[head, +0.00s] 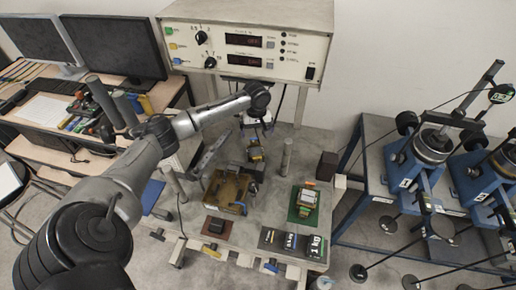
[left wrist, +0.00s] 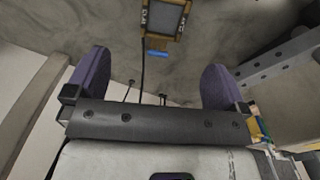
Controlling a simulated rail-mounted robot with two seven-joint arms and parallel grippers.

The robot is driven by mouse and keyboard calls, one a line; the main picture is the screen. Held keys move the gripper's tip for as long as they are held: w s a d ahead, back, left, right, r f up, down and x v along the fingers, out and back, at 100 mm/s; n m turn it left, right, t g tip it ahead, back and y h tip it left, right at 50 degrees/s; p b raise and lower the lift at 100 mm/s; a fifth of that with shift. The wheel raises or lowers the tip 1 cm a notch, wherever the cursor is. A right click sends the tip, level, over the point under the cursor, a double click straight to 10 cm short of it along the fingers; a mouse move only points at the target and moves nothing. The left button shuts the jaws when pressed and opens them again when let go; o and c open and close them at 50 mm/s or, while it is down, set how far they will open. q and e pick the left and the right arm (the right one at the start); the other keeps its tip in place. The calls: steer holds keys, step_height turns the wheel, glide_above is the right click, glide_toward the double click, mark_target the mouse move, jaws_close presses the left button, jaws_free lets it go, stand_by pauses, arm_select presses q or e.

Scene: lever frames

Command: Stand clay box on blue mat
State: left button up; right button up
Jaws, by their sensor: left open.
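The blue mat (head: 153,196) lies at the left of the work table, beside my left arm, and looks bare where it shows. A small dark box (head: 216,225) sits on a reddish-brown mat at the front of the table. I cannot tell surely which thing is the clay box. My left gripper (head: 260,126) is over the back of the table, below the instrument panel, away from the blue mat. In the left wrist view its two purplish fingers (left wrist: 155,84) stand wide apart, with nothing seen between them. My right gripper is not in view.
A brown tray-like fixture (head: 228,192) stands mid-table. A green mat (head: 305,203) with stacked items lies right of it, and a dark mat (head: 283,240) with labelled blocks in front. A grey post (head: 287,155) and a dark block (head: 327,166) stand behind.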

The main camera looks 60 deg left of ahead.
arm_select(q)
glide_above(255, 151)
step_height(255, 151, down, 8)
steer(key=shift+r, duration=0.25)
steer(key=shift+f, duration=3.15)
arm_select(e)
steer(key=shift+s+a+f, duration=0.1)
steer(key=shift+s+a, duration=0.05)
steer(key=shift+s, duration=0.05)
